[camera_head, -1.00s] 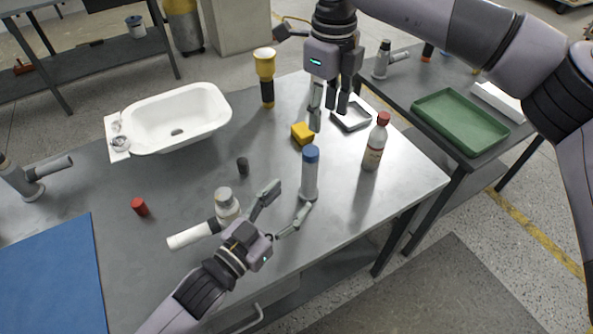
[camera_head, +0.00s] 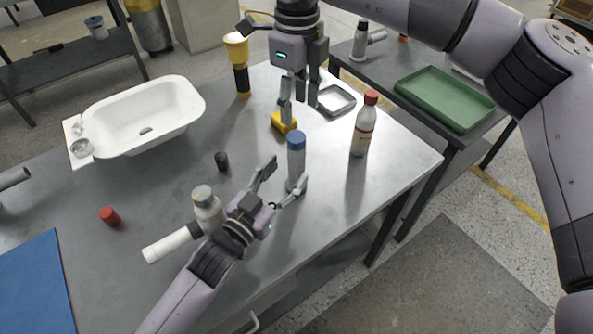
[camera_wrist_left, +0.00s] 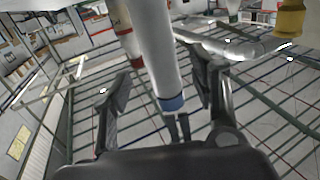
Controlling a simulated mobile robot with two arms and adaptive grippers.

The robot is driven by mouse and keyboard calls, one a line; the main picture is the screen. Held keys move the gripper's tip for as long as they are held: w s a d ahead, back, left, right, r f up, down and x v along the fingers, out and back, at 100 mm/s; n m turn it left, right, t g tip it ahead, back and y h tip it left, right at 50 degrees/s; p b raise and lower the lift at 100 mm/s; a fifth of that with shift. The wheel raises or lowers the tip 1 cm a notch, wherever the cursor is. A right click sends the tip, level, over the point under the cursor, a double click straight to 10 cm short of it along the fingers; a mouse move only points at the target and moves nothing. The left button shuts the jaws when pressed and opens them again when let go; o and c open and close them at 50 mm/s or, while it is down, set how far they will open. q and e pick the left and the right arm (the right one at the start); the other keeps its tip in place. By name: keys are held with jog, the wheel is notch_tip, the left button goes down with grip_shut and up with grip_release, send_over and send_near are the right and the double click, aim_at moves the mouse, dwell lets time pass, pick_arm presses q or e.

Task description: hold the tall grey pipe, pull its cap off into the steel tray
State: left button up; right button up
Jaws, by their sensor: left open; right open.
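The tall grey pipe (camera_head: 296,168) stands upright on the steel table with a blue cap (camera_head: 296,140) on top. My left gripper (camera_head: 284,176) is open, low beside the pipe, its fingers spread to either side. In the left wrist view the pipe (camera_wrist_left: 158,45) and its blue cap (camera_wrist_left: 172,103) show between the two open fingers. I cannot tell whether a finger touches it. My right gripper (camera_head: 300,104) is open and points down, above and behind the cap in the picture. The small steel tray (camera_head: 350,107) lies just right of it, partly hidden by its fingers.
A red-capped bottle (camera_head: 362,135) stands right of the pipe. A yellow block (camera_head: 284,122) lies behind it. A white-grey pipe fitting (camera_head: 172,244) is by my left wrist. A dark cap (camera_head: 222,161), red cap (camera_head: 109,216) and white basin (camera_head: 165,110) are further left.

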aim_at(292, 165)
pick_arm(q)
jog(key=shift+x, duration=2.65)
jog(key=shift+a, duration=0.1)
jog(key=shift+c, duration=0.4)
grip_shut()
